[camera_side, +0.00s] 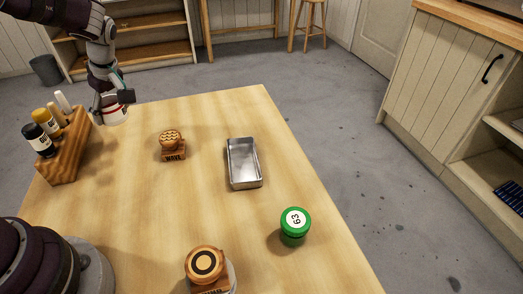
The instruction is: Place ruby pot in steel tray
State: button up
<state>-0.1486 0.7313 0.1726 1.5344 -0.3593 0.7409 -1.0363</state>
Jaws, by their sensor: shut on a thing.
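My gripper (112,101) is at the upper left, over the far left part of the table. It is shut on a small white pot with a red band (115,115), which I take for the ruby pot. My fingers hide part of it, and I cannot tell whether its base touches the table. The steel tray (232,181) is a shallow rectangular metal box right of the table's middle. It looks empty and stands well to the right of my gripper.
A wooden rack (66,158) with several bottles stands left. A stamp on a block marked WAVE (173,155) lies between gripper and tray.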

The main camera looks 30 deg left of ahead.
jog(key=shift+w+d+r+m, duration=0.15)
jog(key=shift+d+r+m, duration=0.6)
jog(key=shift+d, duration=0.2)
jog(key=s+d+f+m+t+h, duration=0.15)
jog(key=s+d+m, duration=0.25)
jog(key=d+m, duration=0.5)
jog(key=s+d+f+m+t+h, duration=0.1)
jog(key=s+d+m+t+h, duration=0.2)
jog(key=d+m, duration=0.6)
jog(key=n, duration=0.2)
send_over(248, 159)
jog(key=s, duration=0.2)
jog(key=shift+w+f+m, duration=0.2)
jog(key=shift+f+m, duration=0.05)
jog(key=shift+f, duration=2.05)
jog(key=shift+f, duration=0.2)
jog(key=shift+f, duration=0.35)
jog(key=o, duration=1.2)
